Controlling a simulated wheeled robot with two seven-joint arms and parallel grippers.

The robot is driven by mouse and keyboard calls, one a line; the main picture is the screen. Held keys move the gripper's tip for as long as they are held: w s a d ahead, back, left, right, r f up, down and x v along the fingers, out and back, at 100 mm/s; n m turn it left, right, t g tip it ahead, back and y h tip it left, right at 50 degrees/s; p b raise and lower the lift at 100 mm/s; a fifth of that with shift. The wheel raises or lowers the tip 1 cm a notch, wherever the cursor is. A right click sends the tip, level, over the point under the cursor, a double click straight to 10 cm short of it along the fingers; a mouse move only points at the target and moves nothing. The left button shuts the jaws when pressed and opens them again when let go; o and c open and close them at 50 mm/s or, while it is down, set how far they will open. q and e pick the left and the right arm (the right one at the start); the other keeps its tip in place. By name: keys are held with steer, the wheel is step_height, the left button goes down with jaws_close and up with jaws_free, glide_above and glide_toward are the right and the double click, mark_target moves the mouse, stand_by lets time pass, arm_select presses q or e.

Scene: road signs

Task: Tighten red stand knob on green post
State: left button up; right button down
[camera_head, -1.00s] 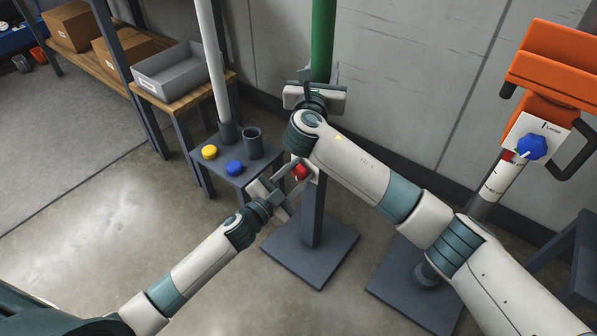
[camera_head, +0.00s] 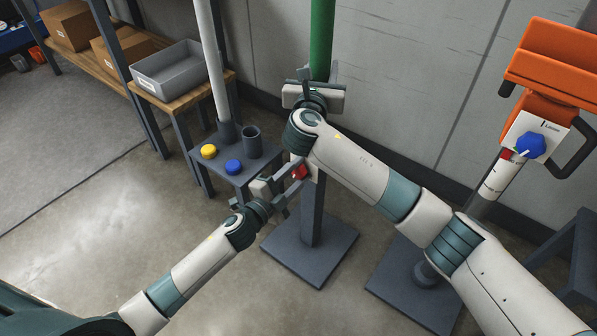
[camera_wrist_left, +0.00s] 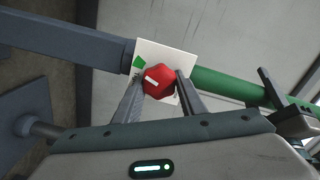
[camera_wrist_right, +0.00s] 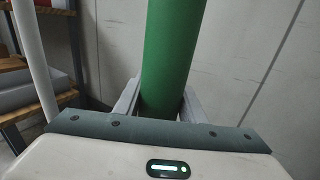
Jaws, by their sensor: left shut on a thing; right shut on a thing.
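The red knob (camera_head: 299,172) sits on the front of a dark stand; the left wrist view shows it (camera_wrist_left: 159,80) on a white plate (camera_wrist_left: 180,62) with a small green mark (camera_wrist_left: 139,62). A white line runs across the knob. My left gripper (camera_head: 292,180) is shut on the knob, one finger on each side. The green post (camera_head: 322,45) rises upright from the stand. My right gripper (camera_wrist_right: 160,108) is shut around the green post above the knob; its arm hides part of the stand in the head view.
A low table left of the stand holds a yellow knob (camera_head: 209,151), a blue knob (camera_head: 234,167), a dark cup (camera_head: 252,141) and a white pole (camera_head: 211,60). An orange-topped stand (camera_head: 548,65) with a blue knob (camera_head: 531,146) is at right. Floor at front left is clear.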

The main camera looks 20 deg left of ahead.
arm_select(q)
steer(key=o, duration=1.1)
steer(key=shift+c, duration=0.2)
steer(key=shift+s, duration=0.15)
steer(key=v, duration=1.1)
steer(key=shift+s+a, duration=0.2)
steer(key=shift+s, duration=0.15)
arm_select(e)
steer(key=c, duration=1.1)
jaws_free()
steer(key=shift+s, duration=0.1)
arm_select(q)
step_height(320, 180, up, 3)
steer(key=p, duration=0.3)
steer(key=shift+r, duration=0.2)
arm_select(e)
steer(key=s, duration=0.5)
steer(key=s+d, duration=0.1)
steer(key=s, duration=0.5)
steer(key=s+d, duration=0.1)
steer(key=s, duration=0.5)
